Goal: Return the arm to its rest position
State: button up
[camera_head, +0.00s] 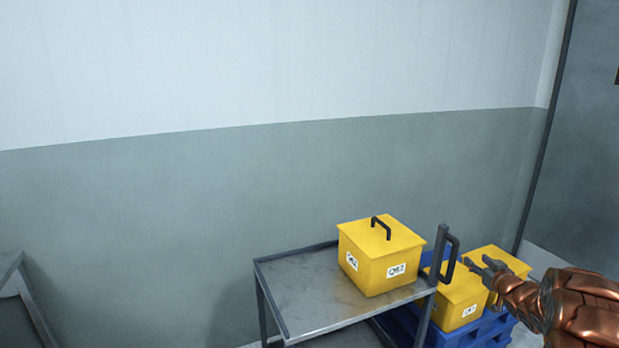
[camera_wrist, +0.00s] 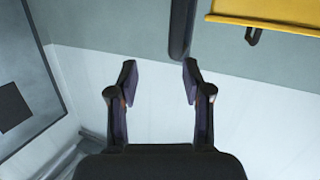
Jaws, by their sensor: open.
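My gripper (camera_head: 478,264) is at the lower right of the head view, at the end of my copper-coloured arm. In the wrist view my gripper (camera_wrist: 160,80) has its two fingers spread apart with nothing between them. In the head view it appears in front of the yellow boxes at the right, beside the dark upright handle of the cart. I cannot tell how far it is from them.
A yellow lidded box (camera_head: 385,268) with a black handle stands on a grey metal cart (camera_head: 300,298). More yellow boxes (camera_head: 455,298) sit on a blue pallet (camera_head: 484,330) at the right. A metal frame (camera_head: 12,268) stands at the left edge. A wall (camera_head: 200,185) runs behind.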

jog(key=s+a+r+m+g+h, duration=0.3)
jog(key=s+a+r+g+h, duration=0.35)
jog(key=s, duration=0.65)
jog(key=s+a+g+y, duration=0.2)
jog(key=s+a, duration=0.7)
jog(key=s, duration=0.6)
jog(key=s+a+n+g+y, duration=0.1)
jog(key=s+a+g+y, duration=0.1)
jog(key=s+a+g, duration=0.3)
jog(key=s+a+g+y, duration=0.2)
jog(key=s+a+g, duration=0.2)
jog(key=s+a, duration=1)
jog(key=s, duration=1.1)
jog(key=shift+n, duration=0.4)
jog(key=shift+a+f, duration=0.1)
jog(key=shift+c, duration=0.4)
